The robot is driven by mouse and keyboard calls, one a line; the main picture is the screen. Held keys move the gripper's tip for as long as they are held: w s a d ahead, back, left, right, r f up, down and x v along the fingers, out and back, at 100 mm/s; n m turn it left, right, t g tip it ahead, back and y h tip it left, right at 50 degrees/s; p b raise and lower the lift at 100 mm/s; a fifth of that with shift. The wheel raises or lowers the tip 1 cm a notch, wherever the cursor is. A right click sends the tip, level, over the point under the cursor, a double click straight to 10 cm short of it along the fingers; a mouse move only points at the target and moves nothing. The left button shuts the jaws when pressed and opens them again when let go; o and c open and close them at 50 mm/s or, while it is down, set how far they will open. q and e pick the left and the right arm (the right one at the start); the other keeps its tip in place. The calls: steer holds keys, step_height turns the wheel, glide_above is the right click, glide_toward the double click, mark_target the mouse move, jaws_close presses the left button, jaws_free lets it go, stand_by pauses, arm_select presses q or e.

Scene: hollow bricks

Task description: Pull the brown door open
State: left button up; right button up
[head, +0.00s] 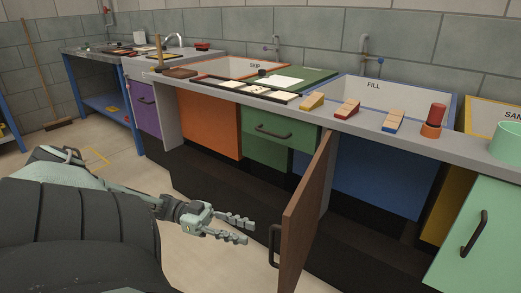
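The brown door (307,212) stands swung out from the counter front, seen nearly edge-on in the head view. Its dark bar handle (274,246) sticks out on the left side near the free edge. My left gripper (246,230) is left of the door, with its two fingers apart and nothing between them. In the picture its fingertips are a little left of and above the handle, with a gap of floor showing between. My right gripper is not in view.
A grey counter (385,135) runs above, with wooden wedges (347,108) and a red cylinder (437,114) on it. A green drawer (272,130) with a dark handle is behind the door. A pale green front (483,235) is at right.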

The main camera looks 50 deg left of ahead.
arm_select(q)
steer(key=shift+v, duration=1.8)
